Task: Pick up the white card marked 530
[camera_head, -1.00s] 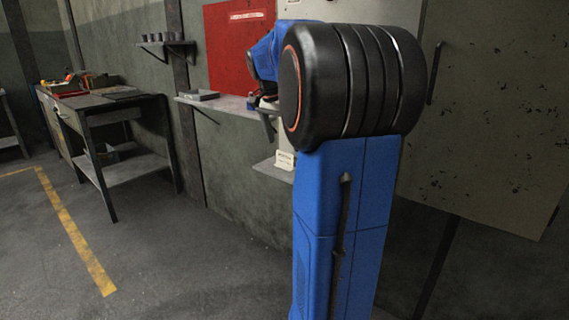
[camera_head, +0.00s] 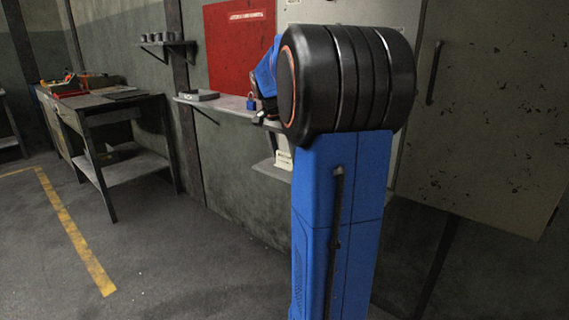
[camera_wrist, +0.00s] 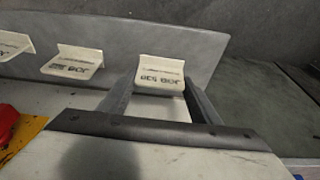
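In the wrist view, a white folded card (camera_wrist: 160,75) with dark print stands on a grey ledge (camera_wrist: 200,48). Its print appears upside down and seems to read JOB 530. My gripper (camera_wrist: 158,92) is open, with one dark finger on each side of this card's near edge. I cannot tell whether either finger touches it. Two similar cards stand to its left, a middle card (camera_wrist: 76,62) and one at the picture's edge (camera_wrist: 14,44). In the head view, a small white card (camera_head: 284,160) shows on the lower shelf, and my arm hides most of my gripper.
A red and yellow object (camera_wrist: 12,128) lies at the wrist view's left edge.

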